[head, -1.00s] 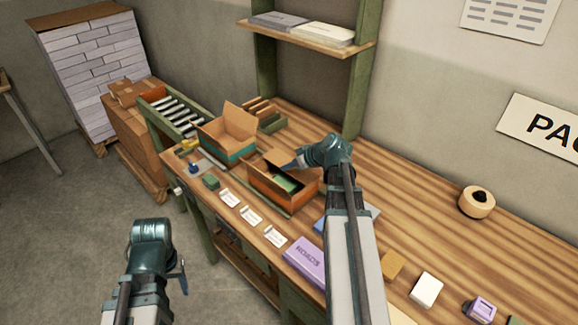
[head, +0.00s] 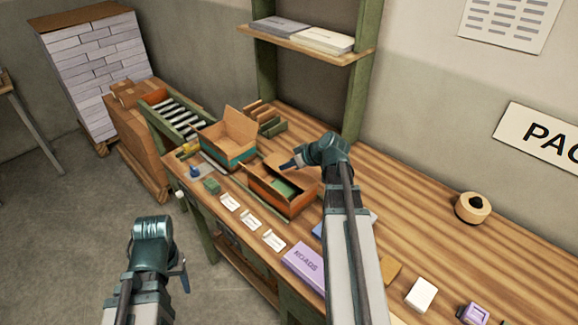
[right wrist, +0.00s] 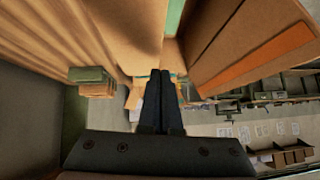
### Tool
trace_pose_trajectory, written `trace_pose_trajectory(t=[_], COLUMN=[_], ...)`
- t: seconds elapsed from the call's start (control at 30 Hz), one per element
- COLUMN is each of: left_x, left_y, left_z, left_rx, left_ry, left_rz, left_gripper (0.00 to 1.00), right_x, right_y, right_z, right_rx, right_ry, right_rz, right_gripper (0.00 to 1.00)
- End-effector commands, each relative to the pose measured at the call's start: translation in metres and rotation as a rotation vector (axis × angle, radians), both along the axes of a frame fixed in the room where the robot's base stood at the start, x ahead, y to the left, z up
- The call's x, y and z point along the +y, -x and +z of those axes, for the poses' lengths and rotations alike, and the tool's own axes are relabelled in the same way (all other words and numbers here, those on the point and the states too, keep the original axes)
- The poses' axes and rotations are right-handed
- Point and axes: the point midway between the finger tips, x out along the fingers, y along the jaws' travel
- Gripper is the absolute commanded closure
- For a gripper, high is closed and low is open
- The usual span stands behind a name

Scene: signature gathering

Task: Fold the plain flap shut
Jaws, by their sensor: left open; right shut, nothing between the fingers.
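An open cardboard box with an orange band (head: 288,203) stands on the bench, with a green item (head: 284,187) inside. A plain cardboard flap (head: 272,163) shows at its far side, partly hidden by my right gripper. My right gripper (head: 286,165) is shut and empty at the box's far rim; I cannot tell whether it touches the flap. In the right wrist view, its fingers (right wrist: 164,100) are together beside the box wall with the orange band (right wrist: 255,60). My left gripper (head: 185,276) is open and empty, off the bench's front edge.
A teal-banded box (head: 228,145) with raised flaps stands just left of the orange-banded one. White cards (head: 251,219) and a purple box (head: 305,265) lie along the front edge. A tape roll (head: 472,208) sits at right. The bench behind my right arm is clear.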

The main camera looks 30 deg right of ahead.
Motion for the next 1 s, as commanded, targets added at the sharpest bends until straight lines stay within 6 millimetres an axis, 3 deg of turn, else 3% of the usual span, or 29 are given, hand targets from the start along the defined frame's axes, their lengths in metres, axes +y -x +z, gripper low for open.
trace_pose_trajectory(t=[0.03,0.17,0.53,0.7,1.0], left_x=[0.000,0.000,0.000,0.000,0.000], left_y=[0.000,0.000,0.000,0.000,0.000], left_z=[0.012,0.031,0.086,0.095,0.094], left_rx=[0.000,0.000,0.000,0.000,0.000], left_ry=[0.000,0.000,0.000,0.001,0.001], left_rz=[0.000,-0.001,-0.003,0.001,0.001], left_gripper=[0.43,0.43,0.43,0.43,0.43], right_x=[0.003,0.012,-0.004,-0.008,-0.009], right_y=[-0.002,-0.007,0.049,0.061,0.062], right_z=[0.012,0.031,0.086,0.095,0.094], right_rx=[0.000,0.000,0.000,0.001,0.001], right_ry=[0.000,0.001,0.001,0.001,0.001], right_rz=[0.001,0.004,-0.001,0.001,0.002], right_gripper=[1.00,1.00,1.00,1.00,1.00])
